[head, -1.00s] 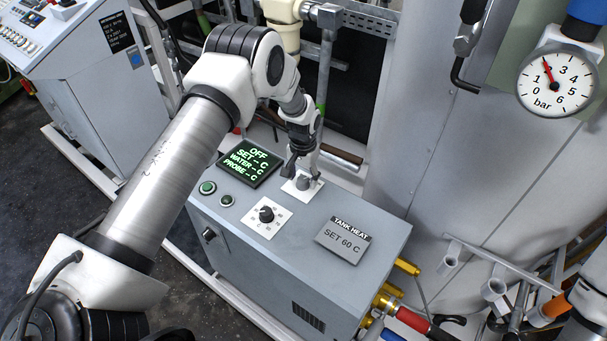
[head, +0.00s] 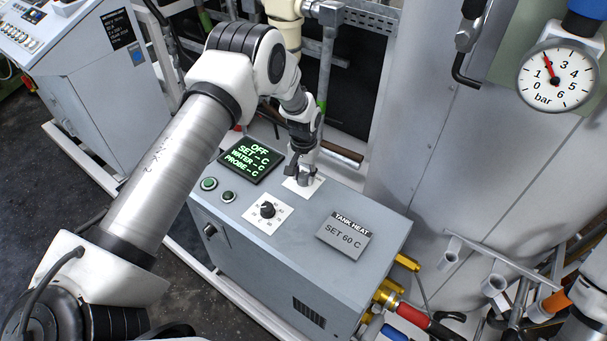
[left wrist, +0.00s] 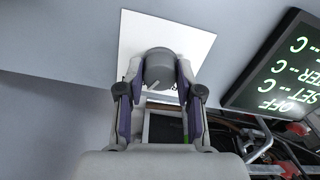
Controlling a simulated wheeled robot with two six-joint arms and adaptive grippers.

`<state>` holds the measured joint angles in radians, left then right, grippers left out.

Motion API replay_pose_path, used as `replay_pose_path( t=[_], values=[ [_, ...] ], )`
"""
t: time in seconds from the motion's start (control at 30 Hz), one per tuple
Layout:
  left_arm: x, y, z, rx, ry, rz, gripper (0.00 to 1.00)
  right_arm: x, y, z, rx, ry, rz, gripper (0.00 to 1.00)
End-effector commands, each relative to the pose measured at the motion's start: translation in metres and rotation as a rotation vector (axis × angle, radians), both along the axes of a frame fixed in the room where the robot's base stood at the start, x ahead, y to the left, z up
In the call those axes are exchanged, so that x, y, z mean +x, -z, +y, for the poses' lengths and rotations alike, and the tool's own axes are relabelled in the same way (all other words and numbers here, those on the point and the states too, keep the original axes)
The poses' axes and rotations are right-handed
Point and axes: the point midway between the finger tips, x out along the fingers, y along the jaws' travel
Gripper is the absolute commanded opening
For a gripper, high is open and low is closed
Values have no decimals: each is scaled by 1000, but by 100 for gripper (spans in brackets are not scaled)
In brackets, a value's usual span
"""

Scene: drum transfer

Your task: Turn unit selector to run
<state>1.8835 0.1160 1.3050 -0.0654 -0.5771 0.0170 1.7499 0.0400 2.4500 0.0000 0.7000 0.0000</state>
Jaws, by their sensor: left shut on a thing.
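The unit selector is a grey round knob on a white square plate on top of the grey heater unit (head: 290,235). In the left wrist view the knob (left wrist: 159,68) sits between the fingertips, with the white plate (left wrist: 195,40) around it. My left gripper (head: 303,178) points down at the plate and is shut on the knob. The gripper hides most of the knob in the head view. The display (head: 252,161) reads OFF, with dashes for SET, WATER and PROBE. My right gripper is not in view.
A black dial (head: 267,210) on its own white plate and two green buttons (head: 209,184) are on the same top. A TANK HEAT sign (head: 345,238) reads SET 60 C. A large tank (head: 440,150) and a pressure gauge (head: 556,77) stand at the right.

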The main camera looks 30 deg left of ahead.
Motion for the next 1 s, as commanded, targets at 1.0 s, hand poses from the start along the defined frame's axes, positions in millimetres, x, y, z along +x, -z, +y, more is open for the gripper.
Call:
replay_pose_path(
  t=[1.0],
  values=[
    [-1,2,0,-1,-839,2,1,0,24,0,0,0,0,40]
  ],
)
